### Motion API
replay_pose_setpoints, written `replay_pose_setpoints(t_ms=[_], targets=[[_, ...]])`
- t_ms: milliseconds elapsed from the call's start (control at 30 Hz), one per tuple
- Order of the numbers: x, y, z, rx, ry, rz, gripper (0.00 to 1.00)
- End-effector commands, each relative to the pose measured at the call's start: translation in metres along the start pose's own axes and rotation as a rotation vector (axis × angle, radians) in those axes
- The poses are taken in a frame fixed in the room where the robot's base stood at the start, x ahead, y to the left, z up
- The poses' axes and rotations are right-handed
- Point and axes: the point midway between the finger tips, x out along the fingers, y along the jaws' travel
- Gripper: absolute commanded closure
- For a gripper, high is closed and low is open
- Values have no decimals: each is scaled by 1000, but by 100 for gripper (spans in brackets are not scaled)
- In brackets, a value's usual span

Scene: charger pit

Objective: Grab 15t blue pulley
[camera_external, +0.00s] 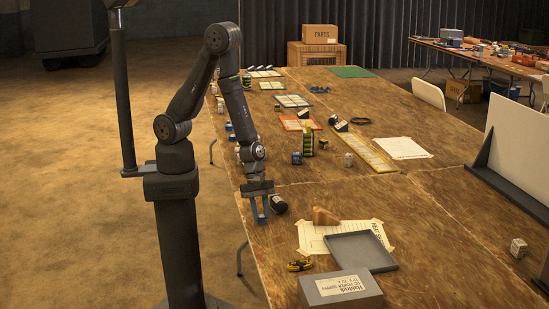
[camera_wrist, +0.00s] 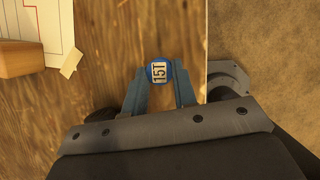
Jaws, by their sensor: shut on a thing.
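The blue pulley (camera_wrist: 159,72) shows in the wrist view as a round blue piece with a white label reading "15T". My gripper (camera_wrist: 159,81) has its two blue fingers on either side of it and is shut on it. The wooden tabletop (camera_wrist: 112,60) is behind it, close to the table's edge. In the external view my gripper (camera_external: 260,219) points down at the near left edge of the table.
A dark cylinder (camera_external: 279,203) lies just right of my gripper. A taped paper sheet (camera_external: 318,237) with a wooden block (camera_external: 325,216), a grey tray (camera_external: 361,252), a yellow-black item (camera_external: 299,265) and a grey box (camera_external: 340,288) are nearer the camera. Several small parts and mats lie farther back.

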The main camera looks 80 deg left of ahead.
Motion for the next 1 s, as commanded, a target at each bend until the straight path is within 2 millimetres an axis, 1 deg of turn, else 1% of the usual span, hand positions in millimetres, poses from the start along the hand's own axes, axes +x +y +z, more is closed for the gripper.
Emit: replay_pose_setpoints(t_ms=[300, 400, 500, 633, 800, 1000], targets=[[-30, 1, 12, 3, -1, 4, 96], [-42, -27, 20, 8, -2, 1, 96], [-53, -49, 27, 10, -3, 1, 96], [-65, -72, 34, 11, -2, 2, 96], [-76, -94, 40, 9, -2, 1, 96], [-84, -109, 45, 4, 0, 1, 96]])
